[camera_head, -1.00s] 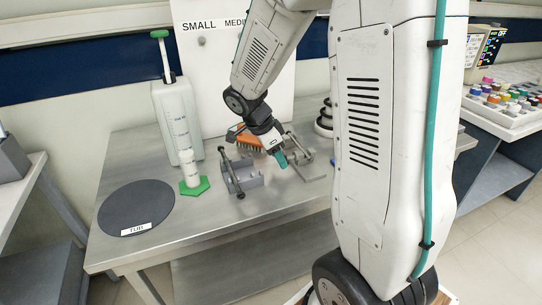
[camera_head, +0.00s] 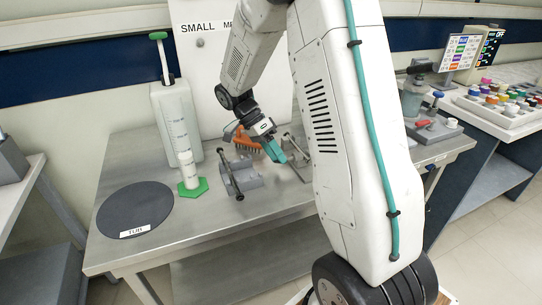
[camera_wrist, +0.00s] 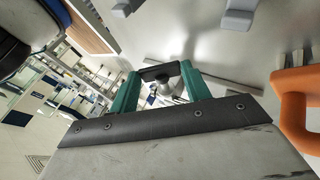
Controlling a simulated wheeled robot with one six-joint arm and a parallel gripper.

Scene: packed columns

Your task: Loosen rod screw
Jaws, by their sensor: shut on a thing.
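My gripper (camera_head: 274,153), with teal fingers, points down at the metal fixture on the bench. In the head view the screw is hidden by the fingers. A grey bracket with a dark rod (camera_head: 231,174) stands just left of the fingers. A metal fixture part (camera_head: 297,157) shows just right of them, partly behind my arm.
A white cylinder on a green base (camera_head: 190,175), a tall white container (camera_head: 177,120) and a dark round mat (camera_head: 135,208) stand left. The bench front is clear.

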